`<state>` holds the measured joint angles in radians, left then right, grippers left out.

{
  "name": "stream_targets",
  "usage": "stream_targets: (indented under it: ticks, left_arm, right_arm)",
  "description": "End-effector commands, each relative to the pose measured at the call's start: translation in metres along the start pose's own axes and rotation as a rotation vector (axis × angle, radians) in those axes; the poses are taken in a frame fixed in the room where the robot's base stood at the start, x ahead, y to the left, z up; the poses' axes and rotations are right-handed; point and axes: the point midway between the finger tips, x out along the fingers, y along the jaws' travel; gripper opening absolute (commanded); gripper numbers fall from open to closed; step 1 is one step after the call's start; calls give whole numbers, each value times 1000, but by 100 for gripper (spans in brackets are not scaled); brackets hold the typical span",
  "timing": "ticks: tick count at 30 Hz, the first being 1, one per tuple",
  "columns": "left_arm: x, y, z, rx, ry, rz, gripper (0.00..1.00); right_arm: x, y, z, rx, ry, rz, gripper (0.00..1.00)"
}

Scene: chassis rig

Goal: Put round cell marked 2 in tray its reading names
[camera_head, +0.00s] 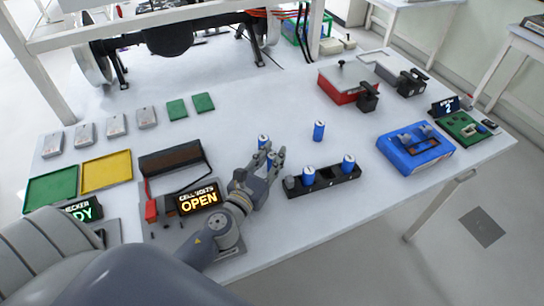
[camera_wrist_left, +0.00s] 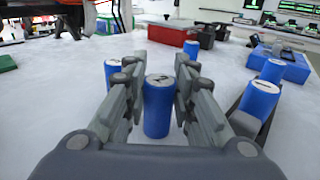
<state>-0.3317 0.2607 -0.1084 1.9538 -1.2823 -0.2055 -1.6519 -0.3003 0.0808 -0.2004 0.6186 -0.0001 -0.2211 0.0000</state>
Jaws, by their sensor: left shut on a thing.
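My left gripper (camera_head: 271,162) is shut on an upright blue round cell (camera_wrist_left: 157,112), which stands between the fingers in the left wrist view. Its pale top carries a dark mark that I cannot read surely; in the head view the fingers mostly hide it. Another blue cell (camera_head: 263,142) stands just beyond the gripper, and a further one (camera_head: 319,131) stands alone to the right. A black holder (camera_head: 328,181) has two blue cells in it. The cell volts meter (camera_head: 198,201) reads OPEN. A green tray (camera_head: 50,188) and a yellow tray (camera_head: 106,171) lie at the left.
A checker display (camera_head: 82,211), partly hidden by my arm, stands at the front left. A red box (camera_head: 345,86) and a blue fixture (camera_head: 414,147) are at the right. Several grey blocks and green plates (camera_head: 203,102) lie at the back left.

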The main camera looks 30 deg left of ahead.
Motion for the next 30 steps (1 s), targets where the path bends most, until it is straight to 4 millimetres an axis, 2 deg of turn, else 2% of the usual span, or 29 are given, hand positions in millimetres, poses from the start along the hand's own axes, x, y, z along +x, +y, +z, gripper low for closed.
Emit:
stream_targets:
  ticks: [2, 3, 5, 17, 30]
  left_arm:
    - [0, 0, -4, 0, 0, 0, 0]
    - [0, 0, -3, 0, 0, 0, 31]
    - [0, 0, -3, 0, 0, 0, 44]
    - [0, 0, 2, 0, 0, 0, 44]
    - [-62, 0, -3, -1, 2, 1, 44]
  right_arm:
    - [4, -2, 0, 0, 1, -2, 0]
    - [3, -3, 0, 1, 1, -3, 0]
    - [2, -4, -1, 1, 1, -5, 0]
    - [-2, -4, -2, 1, 3, -5, 0]
    - [24, 0, 1, 0, 3, 0, 0]
